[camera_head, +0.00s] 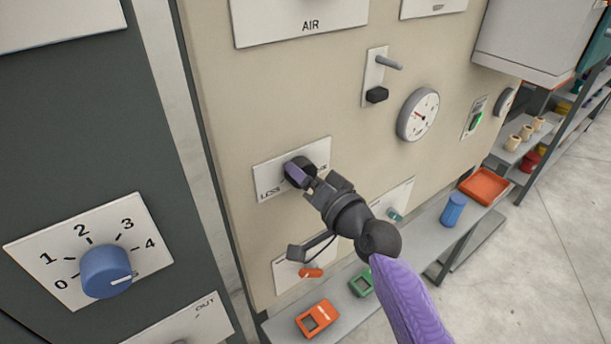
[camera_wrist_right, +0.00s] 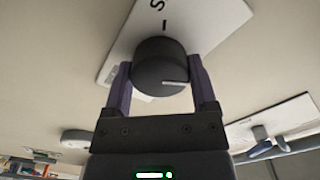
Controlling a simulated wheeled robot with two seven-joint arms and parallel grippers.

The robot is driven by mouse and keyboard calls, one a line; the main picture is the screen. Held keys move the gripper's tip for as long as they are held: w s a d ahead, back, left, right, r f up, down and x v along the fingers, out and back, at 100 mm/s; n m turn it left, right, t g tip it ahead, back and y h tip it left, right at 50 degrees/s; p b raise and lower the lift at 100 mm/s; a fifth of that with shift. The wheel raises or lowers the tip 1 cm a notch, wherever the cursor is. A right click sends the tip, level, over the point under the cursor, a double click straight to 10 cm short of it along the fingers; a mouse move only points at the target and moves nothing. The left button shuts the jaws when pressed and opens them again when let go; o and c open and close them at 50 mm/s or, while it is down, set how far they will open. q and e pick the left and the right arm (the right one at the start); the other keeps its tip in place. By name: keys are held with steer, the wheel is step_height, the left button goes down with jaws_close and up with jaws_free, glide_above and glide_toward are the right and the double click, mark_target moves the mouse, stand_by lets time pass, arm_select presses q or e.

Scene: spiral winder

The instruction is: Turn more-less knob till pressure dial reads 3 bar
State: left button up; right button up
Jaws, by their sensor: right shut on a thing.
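The more-less knob (camera_wrist_right: 160,62) is a dark round knob with a pale pointer line, on a white plate (camera_head: 263,181) with LESS lettering partly visible. My right gripper (camera_head: 303,177) is shut on the knob, one finger on each side, as the right wrist view (camera_wrist_right: 161,88) also shows. The gripper hides part of the plate in the head view. The pressure dial (camera_head: 418,114) is a round white gauge with a red needle, up and right of the knob. Its needle points toward the upper left; its numbers are too small to read. My left gripper is not in view.
Below are a shelf with an orange device (camera_head: 317,318), a green device (camera_head: 362,283) and a blue cylinder (camera_head: 453,209). Open floor lies at the right.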

steer(key=o, duration=1.2)
steer(key=shift+c, duration=0.2)
steer(key=shift+s+d, duration=0.1)
steer(key=b+v, duration=0.1)
steer(key=v, duration=0.8)
steer(key=shift+s+d, duration=0.2)
steer(key=shift+s, duration=0.05)
